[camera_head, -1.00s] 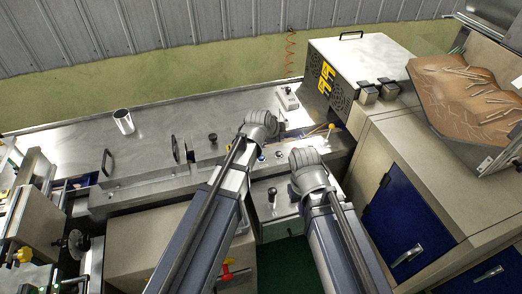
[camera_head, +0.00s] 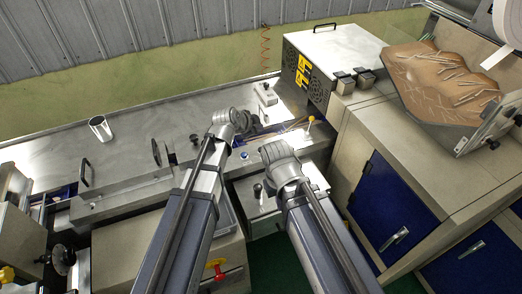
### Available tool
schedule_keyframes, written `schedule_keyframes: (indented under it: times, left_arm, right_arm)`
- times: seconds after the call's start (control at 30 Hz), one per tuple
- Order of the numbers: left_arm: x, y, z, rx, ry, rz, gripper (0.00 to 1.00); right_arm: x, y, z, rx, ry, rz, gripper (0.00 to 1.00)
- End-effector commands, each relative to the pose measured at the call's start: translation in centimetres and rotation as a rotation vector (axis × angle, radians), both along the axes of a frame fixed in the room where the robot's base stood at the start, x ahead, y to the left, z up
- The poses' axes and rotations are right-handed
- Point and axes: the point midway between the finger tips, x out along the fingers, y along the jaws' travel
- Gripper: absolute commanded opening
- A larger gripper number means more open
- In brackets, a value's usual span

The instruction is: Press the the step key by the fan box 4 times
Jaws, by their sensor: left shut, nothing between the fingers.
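The fan box (camera_head: 335,52) is a pale metal box with yellow warning labels and dark fan grilles, at the back right of the bench. A small grey control box (camera_head: 265,94) with a dark mark on top stands just left of it. I cannot make out which part is the step key. My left gripper (camera_head: 246,121) is shut and empty, left of and nearer than the small box, apart from it in the picture. My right gripper (camera_head: 274,152) is over the bench's front edge; its fingers are hidden behind its wrist.
A white cup (camera_head: 100,128) stands on the bench at left. A yellow-topped knob (camera_head: 311,119) is right of my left gripper. Two small dark-topped blocks (camera_head: 345,84) sit before the fan box. A brown tray with sticks (camera_head: 440,85) is at right.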

Motion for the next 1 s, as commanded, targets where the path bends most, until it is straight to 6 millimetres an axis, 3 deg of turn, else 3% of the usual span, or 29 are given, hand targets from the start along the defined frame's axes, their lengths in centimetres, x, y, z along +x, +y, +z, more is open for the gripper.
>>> schedule_keyframes:
  times: [0.53,1.0]
  left_arm:
    - [0.0,0.0,-7.3,0.000,0.000,0.000,0.00]
    - [0.0,0.0,-7.9,0.000,0.000,0.000,0.00]
  right_arm:
    - [0.0,0.0,-7.3,0.000,0.000,-0.002,0.00]
    - [0.0,0.0,-7.9,0.000,0.000,-0.002,0.00]
